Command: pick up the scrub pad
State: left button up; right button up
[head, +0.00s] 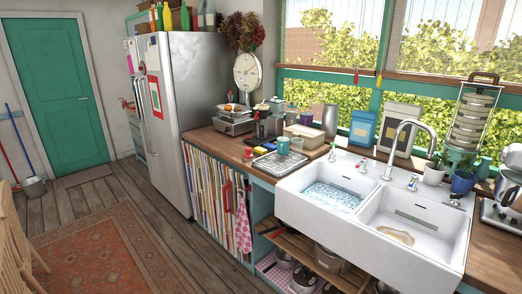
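I cannot clearly pick out a scrub pad in the head view. A flat tan patch (395,235) lies at the bottom of the right basin of the white double sink (365,239); I cannot tell whether it is a pad or a stain. The left basin holds bluish, foamy-looking water (332,196). Neither of my grippers is in view.
A tall chrome faucet (407,124) rises behind the sink. A drying tray (279,163) and cups (283,146) stand left of it, with canisters (363,127) behind. Pans (328,259) sit on the shelf below. A fridge (185,110) stands left; the rug-covered floor looks open.

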aim_at(259, 151)
jog(key=u, duration=0.5)
jog(key=i, duration=2.95)
jog(key=z, duration=0.15)
